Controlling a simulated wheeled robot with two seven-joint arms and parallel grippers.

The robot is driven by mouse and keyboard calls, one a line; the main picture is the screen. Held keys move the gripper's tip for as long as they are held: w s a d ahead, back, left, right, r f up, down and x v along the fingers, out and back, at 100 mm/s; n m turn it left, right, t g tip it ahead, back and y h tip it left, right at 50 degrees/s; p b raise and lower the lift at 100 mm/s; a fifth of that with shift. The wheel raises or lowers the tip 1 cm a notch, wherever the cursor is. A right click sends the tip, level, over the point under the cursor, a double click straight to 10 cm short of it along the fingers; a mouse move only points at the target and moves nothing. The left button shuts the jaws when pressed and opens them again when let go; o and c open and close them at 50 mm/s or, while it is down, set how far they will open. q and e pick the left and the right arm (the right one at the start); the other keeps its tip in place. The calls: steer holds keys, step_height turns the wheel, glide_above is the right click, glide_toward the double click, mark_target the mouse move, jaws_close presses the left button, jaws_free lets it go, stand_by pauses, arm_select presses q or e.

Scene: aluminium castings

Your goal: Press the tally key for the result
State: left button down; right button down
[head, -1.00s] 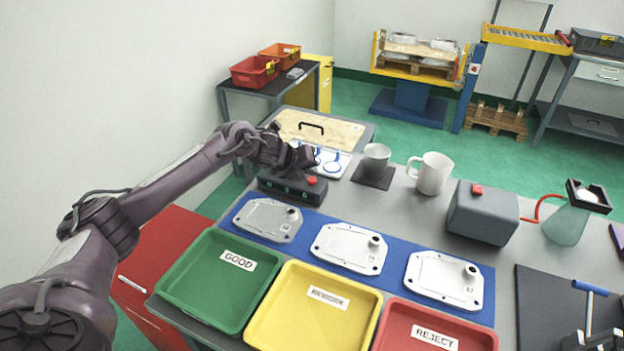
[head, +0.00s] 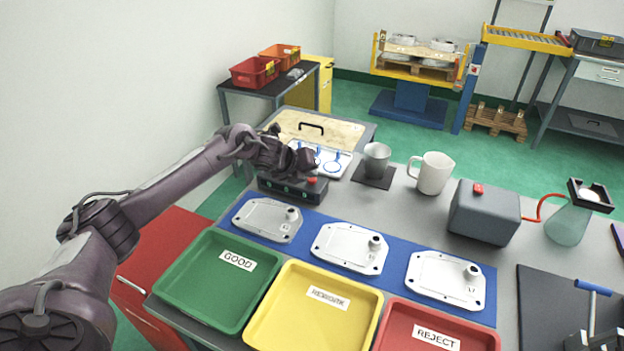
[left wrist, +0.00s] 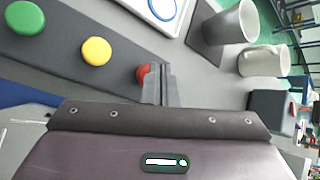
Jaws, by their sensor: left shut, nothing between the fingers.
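The dark tally box (head: 290,190) stands on the bench behind the left casting, with a row of keys on top. Its red key (head: 311,180) is at the right end; in the left wrist view the red key (left wrist: 142,73) is partly hidden by my fingers. That view also shows a yellow key (left wrist: 96,51) and a green key (left wrist: 25,17). My left gripper (head: 308,160) is shut and empty, its fingertips close to the red key; I cannot tell whether they touch it. Three castings (head: 267,220) (head: 350,248) (head: 446,280) lie on the blue mat. My right gripper is not in view.
Green (head: 215,312), yellow (head: 300,335) and red (head: 400,318) trays, labelled GOOD, REWORK and REJECT, line the front. A grey cup (head: 376,158), white jug (head: 431,172) and grey box (head: 484,212) stand behind the mat. A blue-handled tool (head: 592,290) is at right.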

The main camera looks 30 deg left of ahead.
mark_target(309, 181)
arm_select(q)
steer(key=shift+f+b, duration=0.3)
steer(key=shift+f, duration=0.15)
steer(key=shift+r, duration=0.15)
stand_by(0.5)
steer(key=shift+r+p, duration=0.7)
steer(key=shift+r, duration=0.1)
steer(key=shift+r+p, duration=1.8)
steer(key=shift+r, duration=0.7)
steer(key=shift+r, duration=0.1)
